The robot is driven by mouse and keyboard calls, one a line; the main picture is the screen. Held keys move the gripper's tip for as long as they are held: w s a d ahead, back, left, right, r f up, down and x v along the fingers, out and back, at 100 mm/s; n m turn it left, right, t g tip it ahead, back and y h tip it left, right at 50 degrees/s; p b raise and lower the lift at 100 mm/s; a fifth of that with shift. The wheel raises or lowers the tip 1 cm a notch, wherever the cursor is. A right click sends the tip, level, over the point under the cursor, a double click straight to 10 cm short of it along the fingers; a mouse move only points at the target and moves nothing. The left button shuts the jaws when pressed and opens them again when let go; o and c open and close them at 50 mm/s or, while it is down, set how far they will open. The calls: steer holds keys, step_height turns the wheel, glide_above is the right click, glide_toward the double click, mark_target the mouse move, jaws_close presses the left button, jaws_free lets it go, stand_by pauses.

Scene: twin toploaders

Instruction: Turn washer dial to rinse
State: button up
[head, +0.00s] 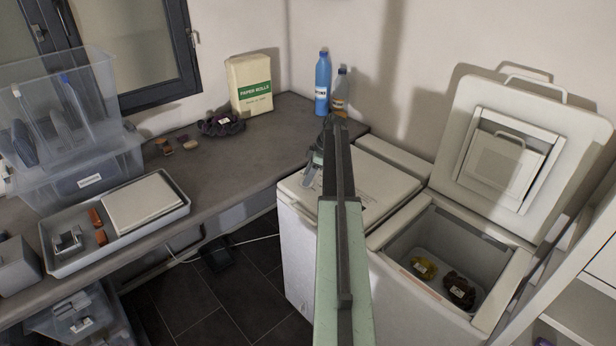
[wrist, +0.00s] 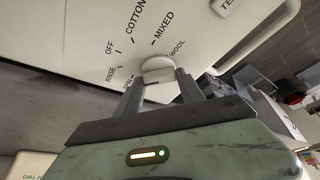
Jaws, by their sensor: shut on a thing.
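The washer dial (wrist: 158,68) is a small pale round knob on a white panel in the wrist view. Printed labels fan around it: OFF, COTTON, MIXED, WOOL, RINSE and one partly hidden label. My gripper (wrist: 160,86) is shut on the dial, one finger on each side. No pointer mark on the dial is clear, so I cannot tell its setting. In the head view my arm covers the dial, and my gripper (head: 318,160) shows only partly beyond it, above the left washer (head: 385,185), whose lid is closed.
The right washer (head: 390,243) stands close beside it with its lid (head: 463,125) raised and two dark and yellow cloth items inside. A grey counter (head: 235,165) at left holds a paper rolls box (head: 250,85), bottles (head: 322,85), a tray (head: 62,262) and clear bins (head: 85,165).

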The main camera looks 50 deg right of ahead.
stand_by(0.3)
steer(key=o, duration=1.4)
steer(key=shift+c, duration=0.2)
steer(key=shift+r, duration=0.15)
steer(key=p+v, duration=0.7)
steer(key=shift+r, duration=0.25)
steer(key=shift+s+d, duration=0.1)
